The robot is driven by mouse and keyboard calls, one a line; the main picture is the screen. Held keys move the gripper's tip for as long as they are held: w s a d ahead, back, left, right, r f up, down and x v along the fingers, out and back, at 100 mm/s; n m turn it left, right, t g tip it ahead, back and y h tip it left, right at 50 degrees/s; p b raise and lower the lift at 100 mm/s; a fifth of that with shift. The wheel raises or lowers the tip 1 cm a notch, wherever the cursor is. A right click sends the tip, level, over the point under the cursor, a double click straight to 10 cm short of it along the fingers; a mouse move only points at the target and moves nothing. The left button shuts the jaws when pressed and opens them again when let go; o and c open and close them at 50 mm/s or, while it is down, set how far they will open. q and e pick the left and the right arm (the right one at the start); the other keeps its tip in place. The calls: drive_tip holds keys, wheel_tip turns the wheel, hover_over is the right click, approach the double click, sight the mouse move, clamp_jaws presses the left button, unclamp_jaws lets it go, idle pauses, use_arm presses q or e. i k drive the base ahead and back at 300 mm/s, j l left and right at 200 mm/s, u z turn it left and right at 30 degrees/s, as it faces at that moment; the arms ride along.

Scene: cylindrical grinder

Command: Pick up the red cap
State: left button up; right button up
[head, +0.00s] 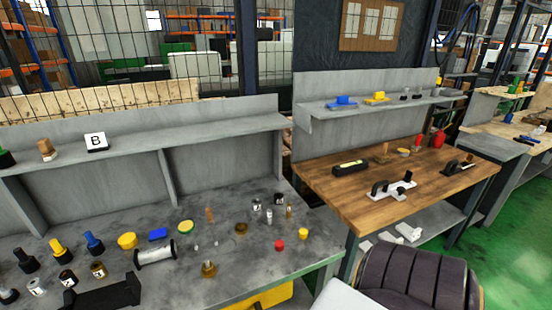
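The red cap (279,244) is a small round red piece. It lies on the grey metal workbench (225,262), near the bench's right end. A yellow cap (303,233) of similar size lies just to its right and a little farther back; the two are apart. Nothing covers the red cap. Neither of my grippers shows in the head view.
Small vials (268,213) stand behind the red cap. A brass-coloured part (208,268) stands to its left. Bottles and a black stand (105,294) crowd the bench's left. A wooden-topped bench (400,190) is at right, with a black padded seat (415,280) in front.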

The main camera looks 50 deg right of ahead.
sight(278, 244)
drive_tip(key=z, duration=1.7)
drive_tip(key=i+j+u, duration=0.1)
drive_tip(key=j, duration=0.2)
drive_tip(key=i+j+u, duration=0.1)
drive_tip(key=j, duration=0.2)
drive_tip(key=i+j+u, duration=0.1)
drive_tip(key=i+j, duration=0.1)
drive_tip(key=j, duration=0.1)
